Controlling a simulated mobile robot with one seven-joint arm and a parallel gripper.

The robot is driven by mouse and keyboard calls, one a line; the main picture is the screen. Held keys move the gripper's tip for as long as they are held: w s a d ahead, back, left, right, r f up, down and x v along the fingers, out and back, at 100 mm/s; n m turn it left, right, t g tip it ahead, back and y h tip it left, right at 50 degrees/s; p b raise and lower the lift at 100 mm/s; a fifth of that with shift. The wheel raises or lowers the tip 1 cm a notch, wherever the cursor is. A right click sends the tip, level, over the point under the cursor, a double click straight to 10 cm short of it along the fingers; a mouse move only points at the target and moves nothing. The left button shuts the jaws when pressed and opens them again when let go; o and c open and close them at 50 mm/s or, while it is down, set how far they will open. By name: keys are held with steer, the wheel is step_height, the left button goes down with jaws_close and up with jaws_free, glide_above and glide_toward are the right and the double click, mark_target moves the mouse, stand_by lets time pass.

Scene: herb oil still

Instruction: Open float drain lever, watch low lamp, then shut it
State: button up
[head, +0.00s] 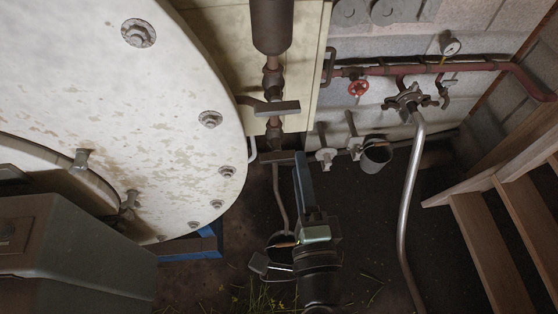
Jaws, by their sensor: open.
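A grey bar-shaped lever (277,108) crosses a valve on the vertical brown pipe at upper centre; I take it for the float drain lever, but no label is readable. It lies roughly level, across the pipe. A dark cylinder (271,26) sits above it on the same pipe. My gripper (298,240) is at lower centre, well below the lever in the picture and apart from it. Its jaws are open and look empty, though they are dark and partly hidden by the wrist. I cannot make out a low lamp.
A large white tank (140,110) fills the left. A red pipe (400,70) with a red handwheel (358,88) and gauge (451,46) runs along the wall. A grey bucket (376,158) hangs below. A hose (408,205) and wooden steps (490,250) stand right.

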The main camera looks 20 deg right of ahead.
steer(key=b, duration=1.5)
glide_toward(278, 161)
steer(key=s, duration=0.3)
steer(key=shift+n, duration=0.3)
steer(key=p+x, duration=0.1)
steer(key=x, duration=0.3)
steer(key=p+x, duration=0.1)
steer(key=x, duration=0.3)
steer(key=p+x, duration=0.1)
steer(key=x, duration=0.3)
steer(key=shift+w+a+f, duration=0.1)
steer(key=shift+w+a, duration=0.25)
steer(key=shift+c, duration=0.2)
jaws_close()
